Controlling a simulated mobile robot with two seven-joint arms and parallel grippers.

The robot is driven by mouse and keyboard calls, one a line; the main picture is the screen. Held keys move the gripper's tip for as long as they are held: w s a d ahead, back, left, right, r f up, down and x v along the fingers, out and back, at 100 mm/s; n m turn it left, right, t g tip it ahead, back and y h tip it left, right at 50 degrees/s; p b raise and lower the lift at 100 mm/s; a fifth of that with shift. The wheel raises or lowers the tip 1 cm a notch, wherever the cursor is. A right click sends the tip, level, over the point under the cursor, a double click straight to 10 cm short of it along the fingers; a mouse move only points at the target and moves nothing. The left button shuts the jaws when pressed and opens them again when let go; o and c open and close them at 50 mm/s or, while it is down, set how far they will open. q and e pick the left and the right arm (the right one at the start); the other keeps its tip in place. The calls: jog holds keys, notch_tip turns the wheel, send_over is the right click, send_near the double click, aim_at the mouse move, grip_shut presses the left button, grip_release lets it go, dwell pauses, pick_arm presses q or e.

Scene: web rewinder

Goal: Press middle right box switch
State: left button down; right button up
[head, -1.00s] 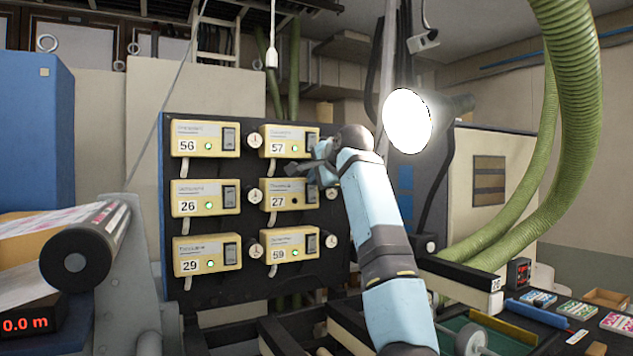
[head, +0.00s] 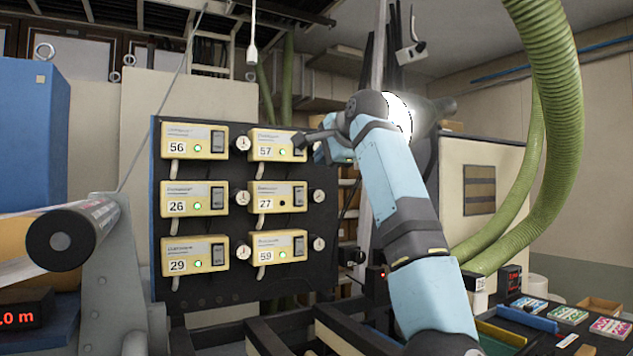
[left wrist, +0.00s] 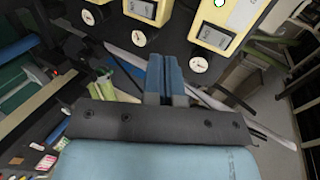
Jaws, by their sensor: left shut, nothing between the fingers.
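The middle right box (head: 274,198) is a cream box labelled 27 on the dark panel. Its indicator is dark, and its switch (head: 299,195) is a dark rocker at its right side, unobstructed in the head view. My left gripper (head: 304,142) is shut and empty. In the head view it appears above that switch, overlapping the right edge of box 57 (head: 266,153); I cannot tell whether it touches anything. In the left wrist view its blue fingers (left wrist: 166,80) are together, below the boxes and dials. My right gripper is not in view.
Boxes 56 (head: 193,140), 26 (head: 194,199), 29 (head: 195,254) and 59 (head: 275,246) share the panel (head: 232,292). Small round dials (head: 319,196) sit beside the boxes. Green hoses (head: 556,110) hang at right. A roller (head: 75,235) stands at left.

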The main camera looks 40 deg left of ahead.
pick_arm(q)
jog(key=shift+s+d+r, duration=0.2)
jog(key=shift+d+r, duration=0.3)
jog(key=shift+d, duration=0.05)
jog(key=shift+s+d+r, duration=0.2)
jog(key=shift+d+r, duration=0.3)
jog(key=shift+a, duration=0.1)
